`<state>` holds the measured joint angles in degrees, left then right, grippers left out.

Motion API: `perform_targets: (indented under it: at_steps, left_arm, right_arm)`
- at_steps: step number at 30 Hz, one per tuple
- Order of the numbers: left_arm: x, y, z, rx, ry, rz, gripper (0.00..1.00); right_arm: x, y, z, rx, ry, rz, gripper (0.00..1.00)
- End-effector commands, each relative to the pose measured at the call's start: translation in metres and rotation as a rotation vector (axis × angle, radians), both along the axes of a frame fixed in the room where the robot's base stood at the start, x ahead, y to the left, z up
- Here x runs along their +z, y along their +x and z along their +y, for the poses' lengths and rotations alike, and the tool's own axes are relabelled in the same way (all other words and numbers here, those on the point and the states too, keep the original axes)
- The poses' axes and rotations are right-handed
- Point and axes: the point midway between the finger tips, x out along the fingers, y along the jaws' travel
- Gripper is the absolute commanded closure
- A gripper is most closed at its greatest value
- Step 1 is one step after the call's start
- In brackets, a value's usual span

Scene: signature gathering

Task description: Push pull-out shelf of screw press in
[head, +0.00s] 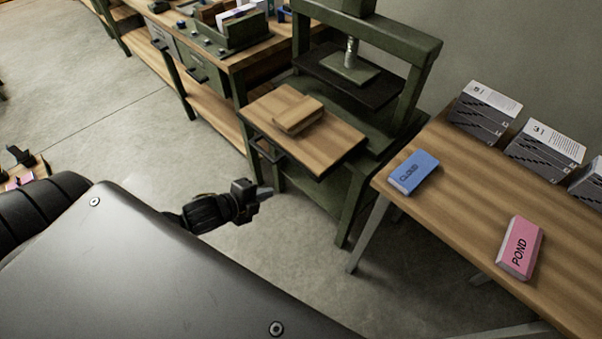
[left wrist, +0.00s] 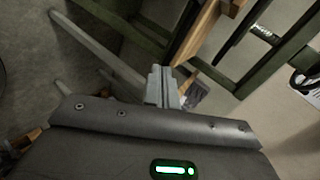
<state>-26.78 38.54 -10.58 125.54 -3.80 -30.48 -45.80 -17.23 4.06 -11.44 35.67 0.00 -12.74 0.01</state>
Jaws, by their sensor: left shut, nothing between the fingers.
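The green screw press (head: 375,80) stands at the back, its screw and plate raised above the bed. Its wooden pull-out shelf (head: 335,143) sticks out toward me, with a dark handle (head: 266,150) at its front left. A light wooden block (head: 297,114) lies on the shelf. My left gripper (head: 264,192) is shut and empty, in front of and below the shelf, apart from it as far as I can tell. In the left wrist view the shut fingers (left wrist: 161,86) show below a wooden edge (left wrist: 196,32) and green frame bars. My right gripper is not in view.
A wooden table (head: 470,190) at the right holds a blue CLOUD block (head: 413,172), a pink POND block (head: 520,247) and several grey paper-topped stacks (head: 484,112). A green workbench (head: 205,62) stands at the back left. Open floor (head: 110,130) lies at left.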

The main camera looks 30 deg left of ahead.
Motion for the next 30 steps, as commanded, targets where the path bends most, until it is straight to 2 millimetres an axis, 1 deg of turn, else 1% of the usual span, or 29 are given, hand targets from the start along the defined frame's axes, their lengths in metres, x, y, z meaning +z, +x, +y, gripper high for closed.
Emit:
perform_targets:
  at_steps: [1, 2, 6, 11, 14, 17, 28, 30]
  left_arm:
    - [0.017, -0.001, -0.012, -0.047, 0.037, -0.039, 1.0]
    - [0.021, -0.002, -0.014, -0.068, 0.068, -0.05, 1.0]
    - [0.017, -0.002, -0.011, -0.108, 0.16, -0.057, 1.0]
    - [0.016, -0.001, -0.011, -0.116, 0.172, -0.06, 1.0]
    - [0.013, 0.004, -0.012, -0.114, 0.171, -0.06, 1.0]
    - [0.008, 0.014, -0.016, -0.113, 0.17, -0.06, 1.0]
    - [-0.029, 0.077, -0.035, -0.111, 0.167, -0.06, 1.0]
    - [-0.032, 0.087, -0.038, -0.112, 0.169, -0.06, 1.0]
  right_arm:
    - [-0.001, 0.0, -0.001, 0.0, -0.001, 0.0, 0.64]
    - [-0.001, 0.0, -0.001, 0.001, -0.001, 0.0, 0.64]
    - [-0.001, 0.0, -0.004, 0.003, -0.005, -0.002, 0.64]
    - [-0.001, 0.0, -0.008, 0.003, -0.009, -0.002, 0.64]
    - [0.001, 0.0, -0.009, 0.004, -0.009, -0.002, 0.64]
    - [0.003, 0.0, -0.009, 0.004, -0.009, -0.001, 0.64]
    - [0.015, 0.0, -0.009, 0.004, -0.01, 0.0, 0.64]
    - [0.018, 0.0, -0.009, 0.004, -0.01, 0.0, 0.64]
